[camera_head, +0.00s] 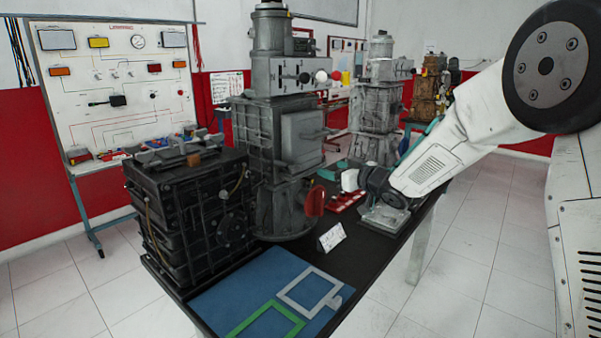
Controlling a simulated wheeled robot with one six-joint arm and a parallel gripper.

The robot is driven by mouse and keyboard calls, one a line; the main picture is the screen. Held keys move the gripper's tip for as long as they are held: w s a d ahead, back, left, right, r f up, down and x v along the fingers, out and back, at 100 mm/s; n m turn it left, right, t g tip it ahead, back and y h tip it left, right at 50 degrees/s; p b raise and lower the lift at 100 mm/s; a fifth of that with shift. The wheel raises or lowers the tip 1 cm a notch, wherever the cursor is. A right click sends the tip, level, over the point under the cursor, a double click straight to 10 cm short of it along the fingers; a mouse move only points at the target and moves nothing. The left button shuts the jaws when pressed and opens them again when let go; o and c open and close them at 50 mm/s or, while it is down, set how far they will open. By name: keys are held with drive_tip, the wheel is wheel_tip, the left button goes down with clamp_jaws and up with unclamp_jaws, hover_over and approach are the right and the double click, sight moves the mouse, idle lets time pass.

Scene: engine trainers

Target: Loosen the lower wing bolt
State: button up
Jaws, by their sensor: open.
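The tall grey engine trainer (262,130) stands upright on the black table. A red wing-shaped part (315,201) sticks out low on its right side; I cannot tell for sure whether it is the lower wing bolt. No other wing bolt can be made out at this size. My white arm reaches in from the right.
A black ribbed unit (193,212) stands left of the trainer. A white card (332,237), a blue mat (228,292) with green and grey frames, and red trays (345,197) lie on the table (385,262). A second grey trainer (376,110) stands behind. Tiled floor at right is free.

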sight(298, 170)
drive_tip(key=w+a+f+y, duration=0.1)
drive_tip(key=a, duration=0.2)
drive_tip(key=w+a+n+g+y, duration=0.1)
drive_tip(key=w+a, duration=0.1)
drive_tip(key=a, duration=0.1)
drive_tip(key=w+a+f+y, duration=0.1)
drive_tip(key=a, duration=0.3)
drive_tip(key=shift+w+f+n+g, duration=0.3)
drive_tip(key=shift+w, duration=0.05)
drive_tip(key=c, duration=1)
